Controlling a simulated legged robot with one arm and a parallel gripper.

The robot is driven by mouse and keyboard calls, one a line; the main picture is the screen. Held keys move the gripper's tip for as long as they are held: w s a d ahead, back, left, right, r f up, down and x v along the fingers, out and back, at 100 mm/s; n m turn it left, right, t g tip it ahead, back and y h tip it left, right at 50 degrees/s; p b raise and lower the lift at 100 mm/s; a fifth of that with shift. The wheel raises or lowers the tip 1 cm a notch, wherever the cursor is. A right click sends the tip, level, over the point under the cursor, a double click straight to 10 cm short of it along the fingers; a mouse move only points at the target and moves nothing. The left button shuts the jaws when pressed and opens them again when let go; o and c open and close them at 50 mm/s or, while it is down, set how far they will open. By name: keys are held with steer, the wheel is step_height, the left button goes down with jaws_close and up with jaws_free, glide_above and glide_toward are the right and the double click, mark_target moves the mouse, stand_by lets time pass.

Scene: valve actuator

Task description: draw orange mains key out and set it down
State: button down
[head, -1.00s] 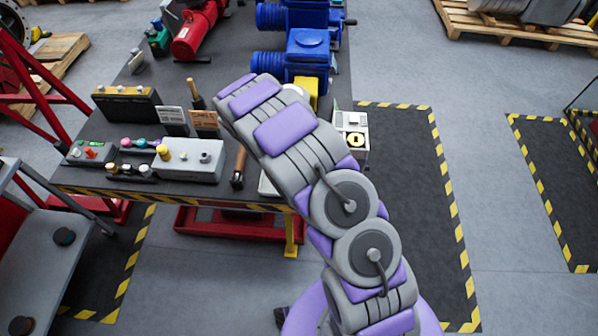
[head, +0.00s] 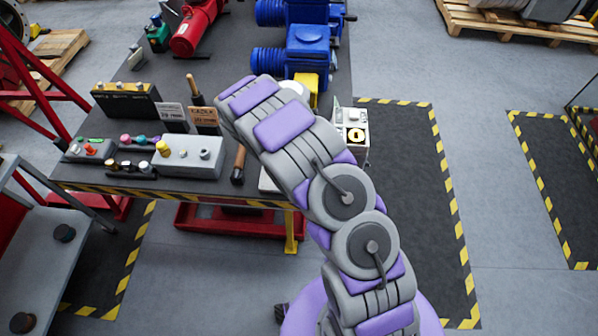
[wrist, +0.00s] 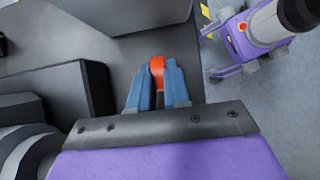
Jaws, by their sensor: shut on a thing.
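The orange key (wrist: 157,66) shows in the wrist view as a small orange piece between the blue fingers of my gripper (wrist: 158,80). My gripper is shut on it, and the fingers hide its sides. A dark grey surface lies beyond the fingertips; I cannot tell whether the key touches anything there. In the head view my purple and grey arm hides the gripper and the key.
The dark bench (head: 100,183) has a striped front edge. A grey control box (head: 190,157), a wooden-handled tool (head: 239,164) and small signs (head: 204,117) stand left of my arm. Blue actuators (head: 308,53) stand behind it.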

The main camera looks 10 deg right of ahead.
steer(key=shift+f, duration=0.2)
steer(key=c, duration=1)
jaws_free()
steer(key=p+v, duration=0.1)
steer(key=v, duration=1.6)
steer(key=shift+a+r, duration=0.15)
